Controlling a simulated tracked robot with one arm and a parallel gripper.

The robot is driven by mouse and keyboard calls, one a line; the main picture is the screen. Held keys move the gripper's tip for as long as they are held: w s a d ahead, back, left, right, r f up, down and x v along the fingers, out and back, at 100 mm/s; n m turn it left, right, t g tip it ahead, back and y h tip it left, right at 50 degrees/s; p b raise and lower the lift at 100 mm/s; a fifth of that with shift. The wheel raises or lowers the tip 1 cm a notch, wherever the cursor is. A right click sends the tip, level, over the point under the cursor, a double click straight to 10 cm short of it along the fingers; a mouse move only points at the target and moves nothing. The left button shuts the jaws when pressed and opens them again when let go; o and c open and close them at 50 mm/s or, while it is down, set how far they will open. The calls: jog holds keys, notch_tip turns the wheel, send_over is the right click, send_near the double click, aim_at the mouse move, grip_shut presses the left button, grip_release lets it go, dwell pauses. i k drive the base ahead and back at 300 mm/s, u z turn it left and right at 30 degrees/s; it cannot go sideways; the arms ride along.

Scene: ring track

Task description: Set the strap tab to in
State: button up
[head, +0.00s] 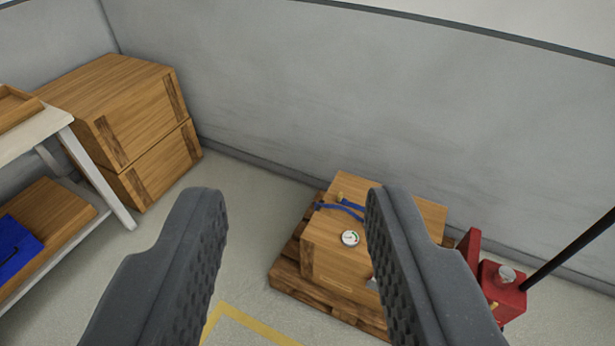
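A wooden crate (333,252) sits on a wooden pallet (288,279) right of the middle in the head view. A blue strap (341,207) runs across its top, with a small brass-coloured piece (340,197) beside it. I cannot tell which part is the strap tab or how it is set. A round white gauge (350,238) is on the crate. My gripper (290,215) is open and empty, with its two dark ridged fingers wide apart. The right finger hides part of the crate and strap. The crate lies beyond the fingers, apart from them.
Stacked wooden boxes (135,110) stand at the back left by the grey wall (300,90). A shelf unit (98,180) with a blue item (16,248) is at far left. A red device (500,290) with a dark handle (575,245) is at right. Floor between is clear.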

aim_at(343, 201)
jog(key=u, duration=0.2)
jog(key=i, duration=1.5)
jog(key=z, duration=0.4)
jog(key=i, duration=0.5)
jog(key=z, duration=0.35)
